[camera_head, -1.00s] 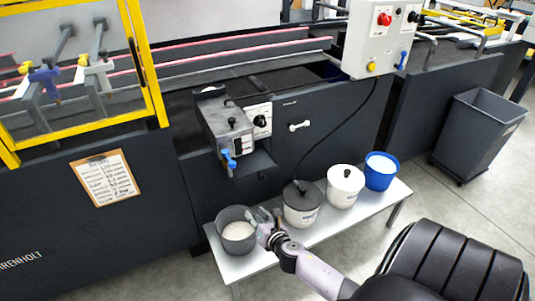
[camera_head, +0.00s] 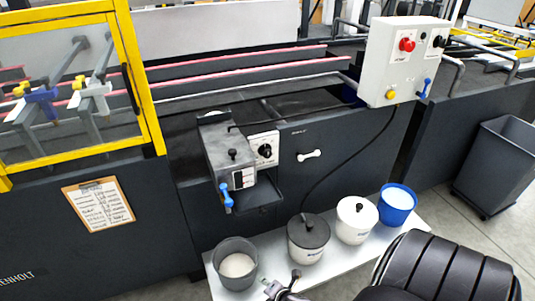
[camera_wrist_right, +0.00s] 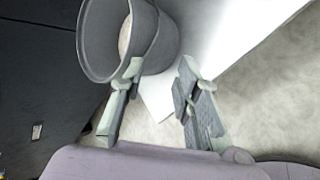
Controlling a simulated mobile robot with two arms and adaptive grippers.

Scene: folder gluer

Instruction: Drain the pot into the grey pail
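The grey pail (camera_head: 222,265) stands upright at the left end of the low bench, with pale material inside. The pot (camera_head: 228,150) is a grey box on the machine front, with a black knob on its lid and a blue tap handle (camera_head: 227,196) low on its front. The pail is below the tap in the picture. My right gripper (camera_head: 277,289) is low in the head view, right of the pail. In the right wrist view its fingers (camera_wrist_right: 158,88) are apart and empty, with the pail (camera_wrist_right: 100,45) just beyond the left finger; I cannot tell whether they touch. My left gripper is out of view.
On the bench (camera_head: 272,254) stand a white pail with a dark lid (camera_head: 307,249), a white lidded pail (camera_head: 354,228) and a blue pail (camera_head: 396,210) with white contents. A dark bin (camera_head: 495,165) stands at right.

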